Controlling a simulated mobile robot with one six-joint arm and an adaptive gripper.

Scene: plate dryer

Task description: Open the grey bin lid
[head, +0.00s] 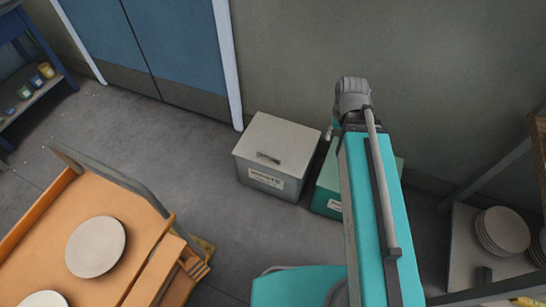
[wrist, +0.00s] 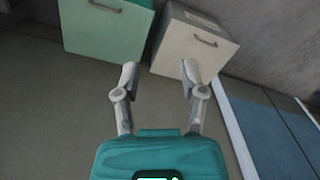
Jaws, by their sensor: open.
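The grey bin (head: 265,185) stands on the floor by the wall, with its flat grey lid (head: 293,136) shut. A bar handle (head: 268,158) lies on the lid near the labelled front. In the wrist view, the grey bin (wrist: 191,58) is at the upper right, with its handle (wrist: 207,41) in sight. My gripper (wrist: 159,72) is open and empty, its two fingers apart. The fingertips appear near the gap between the grey and green bins; their distance from the lid is unclear. In the head view I cannot make out the fingers.
A green bin (head: 326,195) stands close to the grey bin's right, partly hidden by my arm; it also shows in the wrist view (wrist: 108,28). Blue doors (head: 183,45) stand behind left. An orange cart (head: 125,195) with plates is at front left. Floor before the grey bin is clear.

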